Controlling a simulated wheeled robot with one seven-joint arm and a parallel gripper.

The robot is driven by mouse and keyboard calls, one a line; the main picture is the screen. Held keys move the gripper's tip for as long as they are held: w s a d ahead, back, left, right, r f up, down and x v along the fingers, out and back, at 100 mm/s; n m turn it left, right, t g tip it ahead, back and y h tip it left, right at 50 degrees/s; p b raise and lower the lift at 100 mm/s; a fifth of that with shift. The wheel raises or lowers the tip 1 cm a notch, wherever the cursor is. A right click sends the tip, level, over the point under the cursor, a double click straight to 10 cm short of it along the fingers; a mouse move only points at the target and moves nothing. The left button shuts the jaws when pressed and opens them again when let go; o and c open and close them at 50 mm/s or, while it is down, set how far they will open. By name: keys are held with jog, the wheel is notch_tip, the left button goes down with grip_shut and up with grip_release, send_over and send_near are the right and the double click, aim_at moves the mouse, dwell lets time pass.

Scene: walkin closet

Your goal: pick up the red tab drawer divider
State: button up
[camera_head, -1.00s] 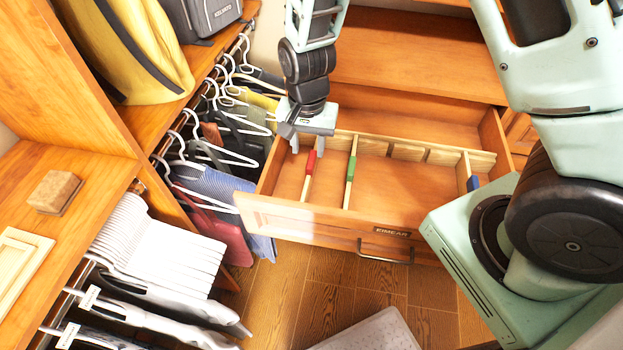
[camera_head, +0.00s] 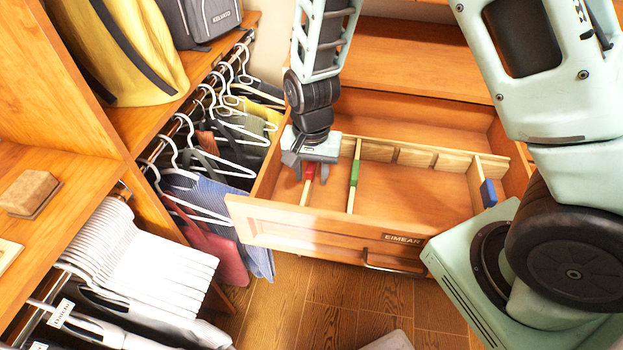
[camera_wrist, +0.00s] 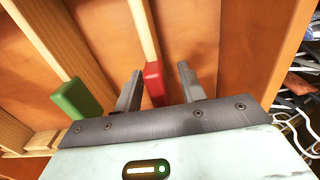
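The red tab drawer divider (camera_head: 307,187) is a thin light-wood strip with a red tab, standing in the open drawer (camera_head: 290,225) near its left side. In the wrist view its red tab (camera_wrist: 155,84) sits between my two fingers, with visible space on each side. My gripper (camera_head: 311,172) is pointed down over the drawer at the red tab; it also shows in the wrist view (camera_wrist: 160,88). Its fingers are apart and nothing is held. In the head view the gripper partly hides the divider.
A green tab divider (camera_head: 354,175) stands just right of the red one; a blue tab divider (camera_head: 488,193) is at the drawer's right. Clothes on white hangers (camera_head: 205,165) hang close to the drawer's left side. The drawer's middle is clear.

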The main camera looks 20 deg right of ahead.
grip_shut()
jog(key=shift+r, duration=0.15)
